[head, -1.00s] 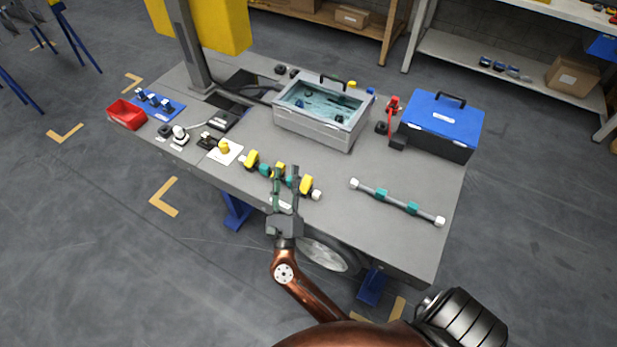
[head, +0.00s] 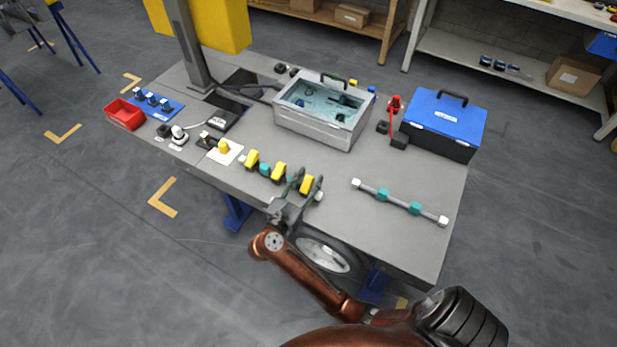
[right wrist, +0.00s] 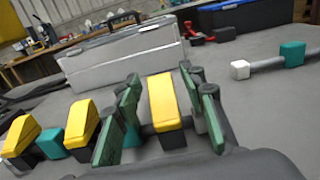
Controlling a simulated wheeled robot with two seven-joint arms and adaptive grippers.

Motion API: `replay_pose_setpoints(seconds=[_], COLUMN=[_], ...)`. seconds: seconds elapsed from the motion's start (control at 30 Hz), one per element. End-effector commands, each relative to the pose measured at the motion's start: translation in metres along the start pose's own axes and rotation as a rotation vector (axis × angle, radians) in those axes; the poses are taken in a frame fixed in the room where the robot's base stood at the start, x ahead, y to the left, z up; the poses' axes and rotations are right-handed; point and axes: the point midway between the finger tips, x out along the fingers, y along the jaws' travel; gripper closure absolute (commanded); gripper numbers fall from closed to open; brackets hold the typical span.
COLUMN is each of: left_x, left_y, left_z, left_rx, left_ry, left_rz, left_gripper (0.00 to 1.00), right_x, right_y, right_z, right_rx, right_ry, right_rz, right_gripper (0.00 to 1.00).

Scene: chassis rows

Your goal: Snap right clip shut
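The right yellow clip (head: 307,184) sits at the right end of a row of yellow clips along the table's front edge. In the right wrist view the same clip (right wrist: 164,101) stands between my two green-grey fingers, with its dark base below. My right gripper (head: 304,185) is open, its fingers on either side of this clip. A gap shows on each side in the right wrist view (right wrist: 163,100). I cannot tell whether the clip's yellow part is fully down. The middle clip (head: 279,171) and left clip (head: 252,158) are to the left. My left gripper is out of view.
A teal block (head: 265,169) sits between the left and middle clips. A grey rod with teal blocks (head: 399,202) lies to the right. An open grey case (head: 314,128) and a blue toolbox (head: 443,122) stand behind. Bare table lies between the case and the rod.

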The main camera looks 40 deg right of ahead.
Motion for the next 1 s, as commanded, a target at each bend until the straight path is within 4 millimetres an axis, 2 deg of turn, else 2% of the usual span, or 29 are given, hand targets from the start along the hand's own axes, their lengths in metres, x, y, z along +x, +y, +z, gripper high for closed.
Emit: replay_pose_setpoints(seconds=[0.13,0.37,0.9,1.0], left_x=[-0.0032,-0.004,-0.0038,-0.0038], left_y=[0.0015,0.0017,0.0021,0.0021], left_z=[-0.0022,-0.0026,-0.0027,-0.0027], left_rx=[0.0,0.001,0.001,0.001], left_ry=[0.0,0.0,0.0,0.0], left_rz=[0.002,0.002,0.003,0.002], left_gripper=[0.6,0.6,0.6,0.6], right_x=[0.008,0.0086,0.0083,0.0083], right_y=[0.0,0.0001,0.0,0.0], right_z=[0.0003,0.0008,0.0006,0.0006], right_rx=[-0.001,0.0,-0.001,-0.001], right_ry=[-0.001,-0.001,-0.001,-0.001], right_rz=[0.0,0.001,0.0,0.0], right_gripper=[0.62,0.62,0.98,1.0])
